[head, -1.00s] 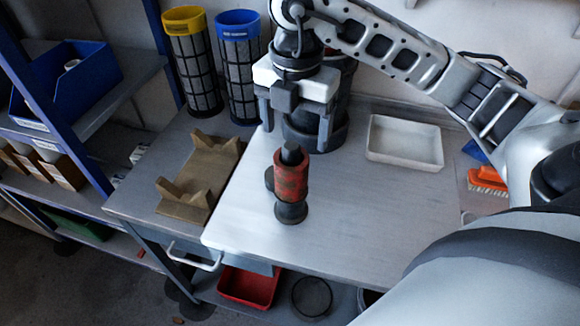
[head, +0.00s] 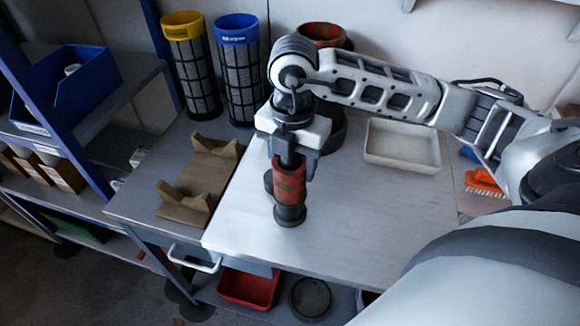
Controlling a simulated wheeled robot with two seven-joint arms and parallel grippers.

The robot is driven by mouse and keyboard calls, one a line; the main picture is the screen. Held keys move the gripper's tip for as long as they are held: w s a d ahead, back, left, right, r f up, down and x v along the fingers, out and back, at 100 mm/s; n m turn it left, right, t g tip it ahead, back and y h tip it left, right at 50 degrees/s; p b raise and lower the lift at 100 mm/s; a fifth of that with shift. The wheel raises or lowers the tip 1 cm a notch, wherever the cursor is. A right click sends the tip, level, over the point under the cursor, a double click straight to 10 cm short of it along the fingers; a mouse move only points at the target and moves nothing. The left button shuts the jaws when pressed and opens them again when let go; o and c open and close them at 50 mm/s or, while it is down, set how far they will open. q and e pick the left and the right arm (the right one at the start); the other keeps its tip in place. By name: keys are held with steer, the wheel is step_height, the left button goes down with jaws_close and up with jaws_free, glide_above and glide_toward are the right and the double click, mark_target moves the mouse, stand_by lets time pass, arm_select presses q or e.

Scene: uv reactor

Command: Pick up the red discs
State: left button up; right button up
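The red discs (head: 290,184) appear as a worn red cylinder, with single discs not distinguishable. They stand upright around a dark post on a black round base (head: 290,215), near the table's front left. A dark round part sticks out at their left side. My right gripper (head: 291,166) points down right over them. Its fingers stand apart, one to each side of the post's top, with the right one beside the upper edge of the red discs. The gripper hides the post's top, and contact cannot be told. My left gripper is not in view.
A black vessel with a red rim (head: 322,33) stands behind my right gripper. A white tray (head: 402,160) is at the back right, near an orange brush (head: 486,181). A wooden cradle (head: 200,180) lies left. The table (head: 370,220) is clear at front right.

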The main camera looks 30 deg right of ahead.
steer(key=c, duration=0.4)
